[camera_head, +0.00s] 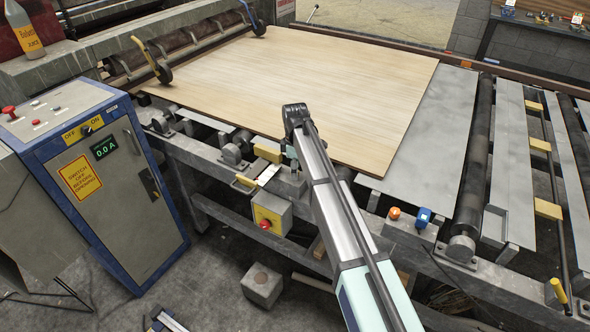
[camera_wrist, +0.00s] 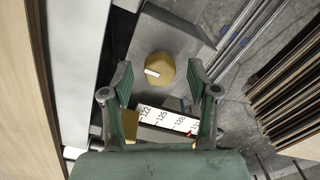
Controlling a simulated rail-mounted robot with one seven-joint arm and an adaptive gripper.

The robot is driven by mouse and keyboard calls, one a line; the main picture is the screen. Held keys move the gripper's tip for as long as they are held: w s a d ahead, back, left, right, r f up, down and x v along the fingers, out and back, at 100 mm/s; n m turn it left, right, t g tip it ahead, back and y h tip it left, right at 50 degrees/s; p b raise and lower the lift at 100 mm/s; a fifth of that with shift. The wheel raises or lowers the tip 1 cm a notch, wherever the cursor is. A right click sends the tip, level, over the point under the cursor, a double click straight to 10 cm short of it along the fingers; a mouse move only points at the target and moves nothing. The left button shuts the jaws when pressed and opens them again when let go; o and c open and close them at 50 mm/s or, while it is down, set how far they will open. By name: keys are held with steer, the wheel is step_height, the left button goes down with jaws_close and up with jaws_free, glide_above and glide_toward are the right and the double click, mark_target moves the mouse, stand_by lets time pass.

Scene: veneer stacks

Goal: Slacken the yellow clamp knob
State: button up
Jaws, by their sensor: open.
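The yellow clamp knob (camera_wrist: 161,69) shows in the wrist view as a round knob with a white mark on its face, on a grey metal block (camera_wrist: 172,37). My gripper (camera_wrist: 160,80) is open, with one finger on each side of the knob in the picture. No contact with the knob can be seen, and the distance to it is hard to judge. A white scale (camera_wrist: 164,119) with black numbers lies below the knob in the picture, with a small red mark near its right end. In the head view my arm covers this area and I cannot make out the knob.
A large veneer sheet (camera_head: 310,85) lies on the machine bed beside the arm. A yellow box with a red button (camera_head: 271,214) hangs on the front frame. A control cabinet (camera_head: 110,190) reading 0.0 A stands at the left. A grey block (camera_head: 262,285) sits on the floor.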

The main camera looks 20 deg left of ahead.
step_height(320, 180, up, 12)
steer(key=shift+f, duration=0.2)
stand_by(0.5)
